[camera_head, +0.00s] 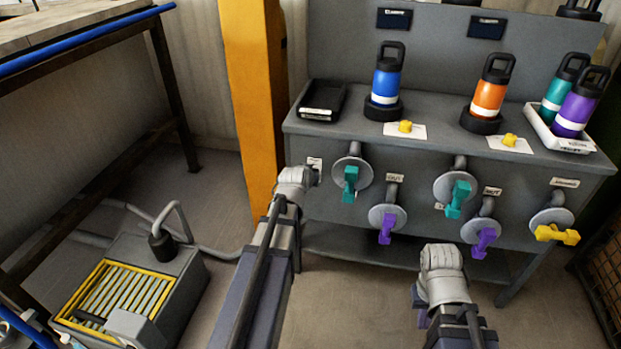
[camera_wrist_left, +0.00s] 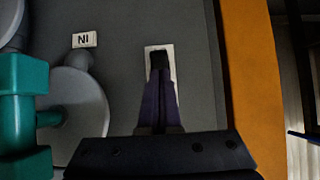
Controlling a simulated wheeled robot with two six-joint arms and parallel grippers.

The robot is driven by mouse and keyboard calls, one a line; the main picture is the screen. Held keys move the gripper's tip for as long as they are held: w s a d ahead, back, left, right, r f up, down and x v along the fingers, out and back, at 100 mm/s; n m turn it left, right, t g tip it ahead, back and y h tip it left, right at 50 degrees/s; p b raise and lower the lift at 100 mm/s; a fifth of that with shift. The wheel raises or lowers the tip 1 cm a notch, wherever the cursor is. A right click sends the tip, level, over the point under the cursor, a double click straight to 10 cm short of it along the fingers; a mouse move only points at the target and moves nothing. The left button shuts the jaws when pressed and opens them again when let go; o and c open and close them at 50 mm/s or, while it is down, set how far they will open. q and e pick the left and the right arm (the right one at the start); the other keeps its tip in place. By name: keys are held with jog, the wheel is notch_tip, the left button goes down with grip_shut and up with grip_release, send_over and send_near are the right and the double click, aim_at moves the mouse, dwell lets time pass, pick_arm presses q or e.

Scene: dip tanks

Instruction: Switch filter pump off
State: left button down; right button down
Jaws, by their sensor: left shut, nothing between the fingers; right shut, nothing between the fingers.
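A pale switch plate (camera_head: 315,162) is on the left end of the grey bench's front; its lettering is too small to read. The left wrist view shows the plate (camera_wrist_left: 160,49) close up, with my left gripper (camera_wrist_left: 159,70) shut and empty, its tips in front of the plate. The tips hide the middle of the plate, so the switch position and any contact cannot be told. In the head view my left gripper (camera_head: 314,178) is at the plate. My right gripper (camera_head: 420,300) is shut and empty, low in front of the bench.
Teal valve handles (camera_head: 350,184), purple handles (camera_head: 386,228) and a yellow one (camera_head: 556,234) stick out from the bench front. Bottles, one blue (camera_head: 387,78), stand on top. A yellow post (camera_head: 252,90) stands left of the bench. A grey box with yellow slats (camera_head: 118,292) is on the floor.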

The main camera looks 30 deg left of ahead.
pick_arm(q)
jog(key=shift+w+a+r, duration=0.1)
jog(key=shift+w+r, duration=0.15)
jog(key=shift+w, duration=0.2)
pick_arm(e)
jog(key=shift+r, duration=0.25)
pick_arm(q)
jog(key=shift+s, duration=0.1)
